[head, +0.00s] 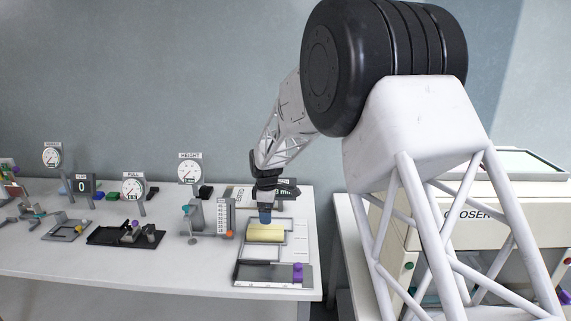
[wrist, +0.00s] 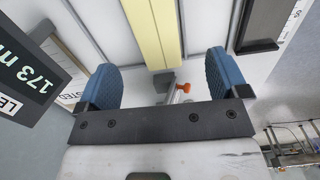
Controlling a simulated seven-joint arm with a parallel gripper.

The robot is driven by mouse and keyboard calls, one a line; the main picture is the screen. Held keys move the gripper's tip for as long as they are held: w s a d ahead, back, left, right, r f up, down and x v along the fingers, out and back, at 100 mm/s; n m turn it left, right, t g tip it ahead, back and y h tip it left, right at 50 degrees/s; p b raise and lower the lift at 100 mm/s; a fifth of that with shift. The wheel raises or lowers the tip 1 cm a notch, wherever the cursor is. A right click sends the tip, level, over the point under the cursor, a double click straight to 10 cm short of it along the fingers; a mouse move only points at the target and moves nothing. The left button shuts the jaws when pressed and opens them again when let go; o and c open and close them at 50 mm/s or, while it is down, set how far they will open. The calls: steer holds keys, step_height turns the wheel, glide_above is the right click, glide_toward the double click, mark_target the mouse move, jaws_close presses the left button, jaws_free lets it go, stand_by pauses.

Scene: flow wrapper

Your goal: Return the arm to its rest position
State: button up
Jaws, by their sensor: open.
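My gripper (wrist: 163,82) is open in the wrist view, with its two blue fingertips wide apart and nothing between them. A yellow block (wrist: 152,30) lies beyond the fingers in the wrist view. In the head view the yellow block (head: 266,233) lies on the light framed fixture near the right end of the table, and my gripper (head: 265,217) is right at it, pointing down. I cannot tell whether the fingers touch it. My arm reaches down from the upper right.
A height gauge (head: 190,172), a pull gauge (head: 132,186) and a black tray (head: 125,235) stand left on the white table (head: 150,268). A grey tray with a purple part (head: 298,272) lies in front. A cream machine marked "CLOSER" (head: 410,235) stands at right. A display (wrist: 25,85) is close at left in the wrist view.

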steer(key=s+d+r+m+t, duration=0.1)
steer(key=s+d+r+m, duration=0.3)
steer(key=s+d+r, duration=0.6)
steer(key=s+d+r+m, duration=0.4)
steer(key=s+d+r, duration=0.3)
steer(key=s, duration=0.4)
steer(key=s+d+m, duration=0.3)
steer(key=s, duration=0.7)
steer(key=s+d+m+t, duration=0.1)
steer(key=s+d+m, duration=0.2)
steer(key=s, duration=0.7)
steer(key=s+d+m, duration=0.3)
steer(key=s+d, duration=0.2)
steer(key=s, duration=0.5)
steer(key=shift+f+m+t, duration=0.25)
steer(key=shift+m+t, duration=0.05)
steer(key=shift+m, duration=0.1)
steer(key=shift+d, duration=0.1)
